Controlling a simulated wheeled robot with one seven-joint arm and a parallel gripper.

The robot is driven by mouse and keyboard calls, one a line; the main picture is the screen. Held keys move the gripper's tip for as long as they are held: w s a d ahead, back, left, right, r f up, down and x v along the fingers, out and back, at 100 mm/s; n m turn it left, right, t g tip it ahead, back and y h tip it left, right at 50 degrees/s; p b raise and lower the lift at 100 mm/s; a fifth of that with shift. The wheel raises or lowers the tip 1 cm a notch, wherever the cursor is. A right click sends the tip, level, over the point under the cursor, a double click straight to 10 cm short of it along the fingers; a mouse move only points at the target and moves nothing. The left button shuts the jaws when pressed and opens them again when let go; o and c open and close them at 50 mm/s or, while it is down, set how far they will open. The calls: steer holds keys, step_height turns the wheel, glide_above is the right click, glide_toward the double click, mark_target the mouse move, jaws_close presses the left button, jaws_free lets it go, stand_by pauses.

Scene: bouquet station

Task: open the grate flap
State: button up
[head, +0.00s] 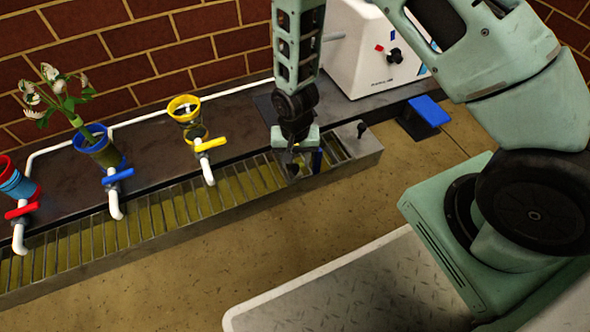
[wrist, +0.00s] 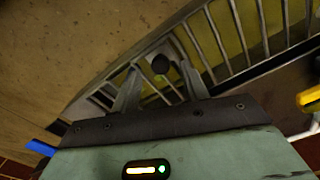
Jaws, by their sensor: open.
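A long metal grate (head: 158,213) with slats covers a trough along the counter front. Its right end section, seemingly the flap (head: 335,152), looks level with the rest, though my gripper partly hides it. My gripper (head: 303,168) points down over this section, with its jaws open. In the wrist view, a dark round knob (wrist: 160,64) shows between the open fingers (wrist: 157,72), over the slats (wrist: 222,40). I cannot tell whether the fingers touch the knob.
Yellow (head: 210,145), blue (head: 118,176) and red (head: 22,209) handled taps stand behind the grate. A blue-rimmed pot (head: 98,148) holds white flowers. A white machine (head: 373,55) stands at the back. A blue pedal (head: 429,111) is on the floor. A small black-tipped lever (head: 360,129) is at the trough's end.

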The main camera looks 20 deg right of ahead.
steer(key=shift+f+b, duration=0.5)
steer(key=shift+f, duration=0.7)
